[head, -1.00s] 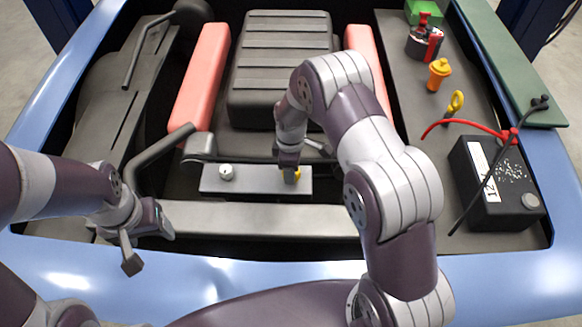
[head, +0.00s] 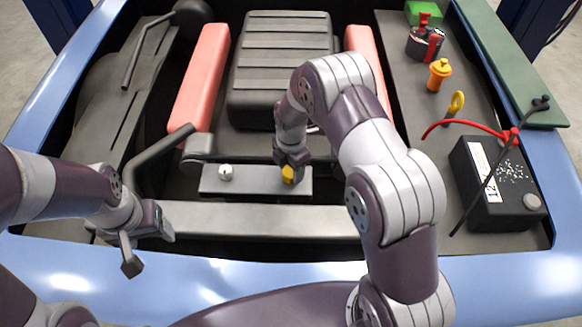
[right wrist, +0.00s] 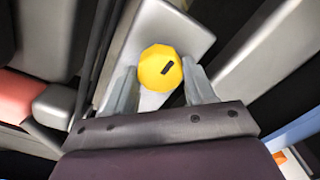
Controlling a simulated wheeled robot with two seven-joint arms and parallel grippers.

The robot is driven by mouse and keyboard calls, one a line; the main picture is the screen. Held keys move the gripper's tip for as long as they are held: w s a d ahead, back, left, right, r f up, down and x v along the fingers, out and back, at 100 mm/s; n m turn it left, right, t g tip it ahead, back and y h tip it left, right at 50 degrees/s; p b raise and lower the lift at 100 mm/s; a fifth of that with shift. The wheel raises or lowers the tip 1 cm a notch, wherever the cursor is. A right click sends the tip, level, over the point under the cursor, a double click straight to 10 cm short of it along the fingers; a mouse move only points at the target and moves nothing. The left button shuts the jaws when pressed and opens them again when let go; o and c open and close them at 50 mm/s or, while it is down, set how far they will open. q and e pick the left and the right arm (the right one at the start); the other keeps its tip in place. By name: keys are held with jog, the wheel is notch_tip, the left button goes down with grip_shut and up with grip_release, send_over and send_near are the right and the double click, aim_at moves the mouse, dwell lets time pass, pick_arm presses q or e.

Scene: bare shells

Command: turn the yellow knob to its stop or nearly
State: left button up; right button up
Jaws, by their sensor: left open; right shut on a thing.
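The yellow knob (head: 288,175) sits at the right part of a grey panel (head: 250,184) in the engine bay. In the right wrist view the knob (right wrist: 160,68) is round, with a short dark mark right of its middle. My right gripper (head: 291,174) reaches down over the panel and is shut on the knob, one finger on each side (right wrist: 158,88). In the head view the gripper partly hides the knob. My left gripper (head: 148,245) is open and empty, above the blue front edge at the left.
A white knob (head: 225,172) is on the same panel, to the left. A black battery (head: 496,182) with red and black cables stands at the right. A grey crossbar (head: 265,219) runs in front of the panel.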

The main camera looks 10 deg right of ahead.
aim_at(291, 171)
jog(key=shift+w+n, duration=0.1)
jog(key=shift+n, duration=0.5)
jog(key=shift+r, duration=0.1)
jog(key=o, duration=1.1)
jog(key=shift+c, duration=0.2)
notch_tip(291, 171, up, 13)
jog(key=b, duration=0.1)
jog(key=shift+f+b, duration=0.2)
jog(key=shift+b, duration=0.2)
